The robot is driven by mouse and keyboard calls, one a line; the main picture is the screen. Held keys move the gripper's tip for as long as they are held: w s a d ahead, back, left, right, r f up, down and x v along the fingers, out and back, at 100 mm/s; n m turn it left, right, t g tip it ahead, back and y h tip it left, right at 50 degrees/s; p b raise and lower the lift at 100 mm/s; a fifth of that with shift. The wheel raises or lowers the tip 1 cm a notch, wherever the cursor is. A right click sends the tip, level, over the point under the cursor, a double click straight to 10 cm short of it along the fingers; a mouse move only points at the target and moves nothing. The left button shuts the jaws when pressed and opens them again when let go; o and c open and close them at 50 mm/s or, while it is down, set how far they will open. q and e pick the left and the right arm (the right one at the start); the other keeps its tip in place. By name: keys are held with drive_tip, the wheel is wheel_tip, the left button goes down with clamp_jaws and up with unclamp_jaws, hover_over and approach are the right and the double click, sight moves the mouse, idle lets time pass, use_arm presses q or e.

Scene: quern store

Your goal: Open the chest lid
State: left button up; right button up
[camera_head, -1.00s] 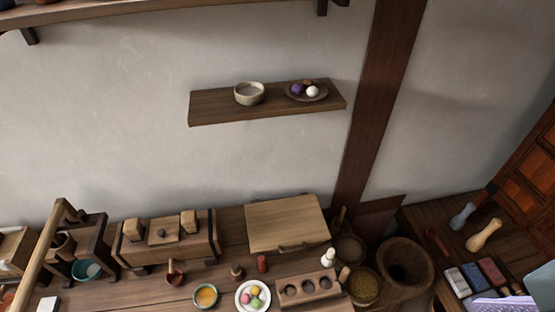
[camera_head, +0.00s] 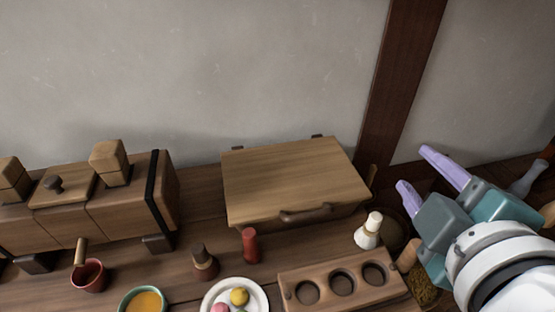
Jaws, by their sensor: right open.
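The chest is a low wooden box with a flat, lighter lid (camera_head: 292,176), standing against the wall in the middle of the work surface. Its lid lies shut. A dark curved handle (camera_head: 306,214) is on its front edge, and two dark hinge-like pieces show at its back edge. My right gripper (camera_head: 420,168) is to the right of the chest, its two lilac fingers spread apart with nothing between them. It is apart from the lid and points up and left. My left gripper is not in view.
In front of the chest are a red bottle (camera_head: 250,246), a white-and-wood bottle (camera_head: 369,231) and a rack with three holes (camera_head: 344,285). A plate of coloured balls (camera_head: 235,298) stands at the front. A wooden box (camera_head: 120,212) stands left; a dark post (camera_head: 402,80) rises behind.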

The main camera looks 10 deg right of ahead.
sight(308, 218)
use_arm(q)
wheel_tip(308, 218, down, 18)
drive_tip(key=b, duration=1.3)
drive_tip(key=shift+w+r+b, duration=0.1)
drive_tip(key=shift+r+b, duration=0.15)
drive_tip(key=shift+b, duration=0.1)
use_arm(e)
drive_tip(key=a+f+n+y, duration=0.1)
drive_tip(key=a+f+n, duration=0.1)
drive_tip(key=f, duration=0.4)
drive_tip(key=w+a+f+n+t+y, duration=0.1)
drive_tip(key=a+f+n+y, duration=0.1)
drive_tip(key=f, duration=0.4)
drive_tip(key=a+f+n+t+y, duration=0.1)
drive_tip(key=a+f+n, duration=0.2)
drive_tip(key=f, duration=0.3)
drive_tip(key=shift+w+a, duration=0.35)
drive_tip(key=shift+w+a+n+y, duration=0.15)
drive_tip(key=shift+n+y, duration=0.25)
drive_tip(key=shift+w, duration=0.35)
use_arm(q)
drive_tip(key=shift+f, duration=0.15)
use_arm(e)
drive_tip(key=x, duration=0.9)
clamp_jaws()
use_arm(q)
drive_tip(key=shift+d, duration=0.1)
